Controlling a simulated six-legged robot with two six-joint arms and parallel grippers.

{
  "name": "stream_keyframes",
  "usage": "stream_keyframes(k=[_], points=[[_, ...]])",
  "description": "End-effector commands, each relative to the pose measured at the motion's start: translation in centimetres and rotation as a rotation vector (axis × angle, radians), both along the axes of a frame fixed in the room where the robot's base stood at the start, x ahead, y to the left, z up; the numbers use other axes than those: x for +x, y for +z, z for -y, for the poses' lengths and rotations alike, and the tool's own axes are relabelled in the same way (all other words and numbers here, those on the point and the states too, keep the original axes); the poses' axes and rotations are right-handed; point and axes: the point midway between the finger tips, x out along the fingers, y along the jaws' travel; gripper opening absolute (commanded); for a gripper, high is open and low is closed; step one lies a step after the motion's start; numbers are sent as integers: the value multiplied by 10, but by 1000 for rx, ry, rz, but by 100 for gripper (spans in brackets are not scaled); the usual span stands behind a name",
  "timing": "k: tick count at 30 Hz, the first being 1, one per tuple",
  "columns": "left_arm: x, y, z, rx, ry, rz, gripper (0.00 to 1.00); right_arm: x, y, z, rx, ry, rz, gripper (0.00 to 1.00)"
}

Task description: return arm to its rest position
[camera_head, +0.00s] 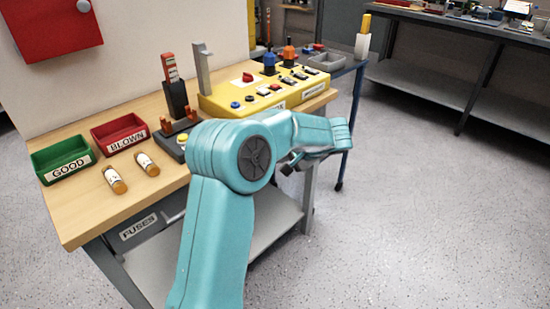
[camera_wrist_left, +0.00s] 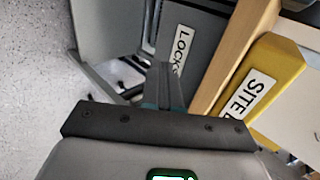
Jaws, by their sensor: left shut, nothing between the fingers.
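My left arm (camera_head: 215,235), teal, rises from the bottom of the head view and bends at a round dark joint. Its forearm runs right, in front of the workbench's front edge. My left gripper (camera_head: 290,163) is small and partly hidden there, apart from the bench. In the left wrist view, the left gripper (camera_wrist_left: 165,85) is shut and empty, its fingers in front of a grey drawer front with a partly visible label. My right gripper is not in view.
The wooden workbench (camera_head: 85,225) holds a green GOOD bin (camera_head: 62,158), a red BLOWN bin (camera_head: 119,133), two fuses (camera_head: 145,163), a fuse holder (camera_head: 175,98) and a yellow control panel (camera_head: 262,92). Open floor (camera_head: 410,210) lies to the right.

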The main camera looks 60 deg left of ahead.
Motion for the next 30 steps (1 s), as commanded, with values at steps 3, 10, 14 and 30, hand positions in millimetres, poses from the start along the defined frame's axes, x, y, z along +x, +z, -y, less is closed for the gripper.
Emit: stream_keyframes(k=[3, 10, 14, 30], points=[[5, 19, 16, 0, -2, 2, 0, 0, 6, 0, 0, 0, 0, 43], [10, 40, 39, -1, -1, 2, 0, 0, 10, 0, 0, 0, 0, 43], [11, 43, 43, -1, 1, 0, 0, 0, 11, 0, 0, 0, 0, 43], [30, -126, 170, -480, -278, -57, 0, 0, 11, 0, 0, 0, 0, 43]])
